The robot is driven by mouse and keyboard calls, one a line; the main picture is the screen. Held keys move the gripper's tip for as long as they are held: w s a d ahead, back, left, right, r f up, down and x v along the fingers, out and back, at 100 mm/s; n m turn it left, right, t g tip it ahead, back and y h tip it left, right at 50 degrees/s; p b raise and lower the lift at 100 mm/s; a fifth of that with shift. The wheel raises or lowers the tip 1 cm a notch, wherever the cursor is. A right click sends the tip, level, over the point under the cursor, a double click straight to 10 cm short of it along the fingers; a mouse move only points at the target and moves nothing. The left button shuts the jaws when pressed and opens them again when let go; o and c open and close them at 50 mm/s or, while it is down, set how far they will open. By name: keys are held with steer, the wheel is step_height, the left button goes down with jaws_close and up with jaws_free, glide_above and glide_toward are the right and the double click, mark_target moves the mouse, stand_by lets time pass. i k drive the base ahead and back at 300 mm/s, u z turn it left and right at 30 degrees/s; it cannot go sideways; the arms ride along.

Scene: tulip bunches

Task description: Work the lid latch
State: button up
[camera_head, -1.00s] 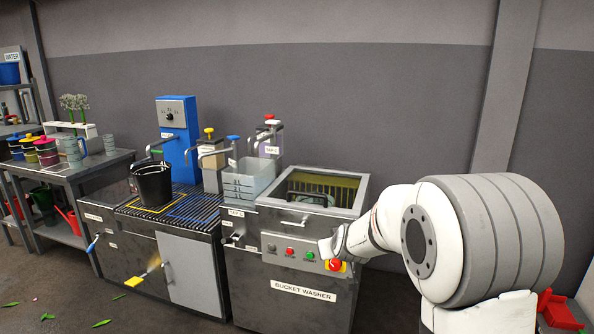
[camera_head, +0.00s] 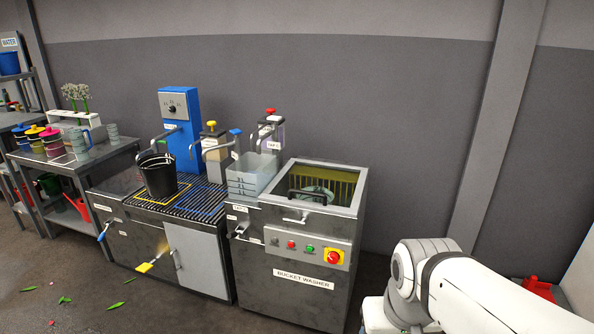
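The bucket washer (camera_head: 290,299) is a dark metal cabinet to the right of centre. Its lid (camera_head: 350,206) is a grey frame around a window, through which a yellowish inside and a pale round shape show. A dark bar handle (camera_head: 307,196) lies near the front of the window. A small silver lever (camera_head: 296,219), which looks like the latch, sits at the lid's front edge; its exact setting is too small to tell. My gripper is out of view; only my white arm shows at the lower right, apart from the washer.
Below the lid, the front panel (camera_head: 270,236) carries a red button, a green button and a red knob (camera_head: 333,257) on yellow. A black bucket (camera_head: 158,177) stands on the grate to the left. A red object (camera_head: 540,288) lies on the right behind my arm.

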mark_target(304, 219)
steer(key=z, duration=0.25)
steer(key=i, duration=1.1)
steer(key=u, duration=0.3)
